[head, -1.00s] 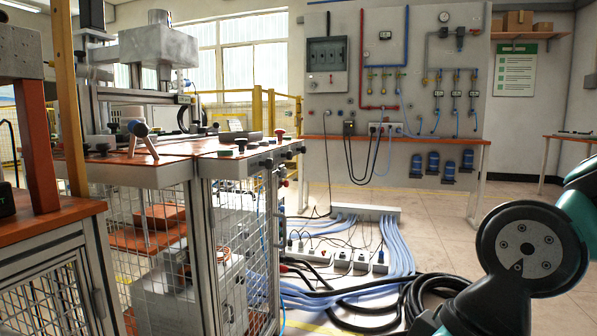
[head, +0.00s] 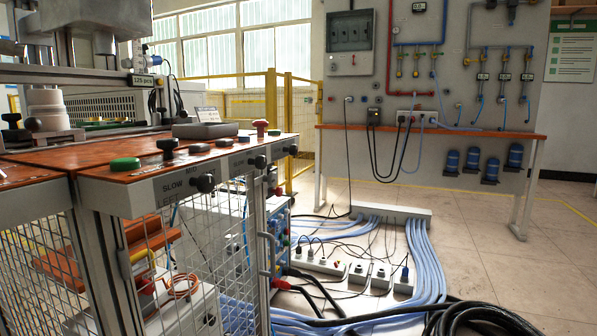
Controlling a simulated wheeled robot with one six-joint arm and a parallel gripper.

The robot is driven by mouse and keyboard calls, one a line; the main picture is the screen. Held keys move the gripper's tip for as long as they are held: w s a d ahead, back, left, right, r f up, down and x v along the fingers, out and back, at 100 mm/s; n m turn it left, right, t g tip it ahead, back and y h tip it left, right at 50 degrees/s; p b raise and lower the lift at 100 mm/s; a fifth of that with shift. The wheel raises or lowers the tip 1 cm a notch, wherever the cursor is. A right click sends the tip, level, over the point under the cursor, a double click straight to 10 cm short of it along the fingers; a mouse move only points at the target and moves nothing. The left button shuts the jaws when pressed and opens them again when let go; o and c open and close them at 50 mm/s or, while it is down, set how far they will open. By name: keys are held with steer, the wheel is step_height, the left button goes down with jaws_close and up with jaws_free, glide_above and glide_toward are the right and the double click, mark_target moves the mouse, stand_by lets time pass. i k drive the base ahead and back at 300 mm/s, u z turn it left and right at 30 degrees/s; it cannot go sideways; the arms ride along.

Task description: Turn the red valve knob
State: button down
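A red knob (head: 261,127) stands upright on the far right part of the workbench top. I cannot tell whether it is a valve knob or a push button. Small valves (head: 416,65) with red and yellow parts sit on the pipes of the grey wall panel (head: 455,65); they are too small to read their positions. My gripper is not in view, so nothing shows whether it is open or shut.
The workbench (head: 120,165) with black and green knobs fills the left. Black cables (head: 480,318), blue hoses (head: 425,260) and power strips (head: 320,262) lie on the floor ahead. Bare floor (head: 480,230) lies to the right, before the wall panel's table (head: 440,131).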

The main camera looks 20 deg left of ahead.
mark_target(279, 190)
steer(key=i, duration=0.7)
steer(key=u, duration=0.9)
steer(key=i, duration=0.7)
steer(key=u, duration=0.65)
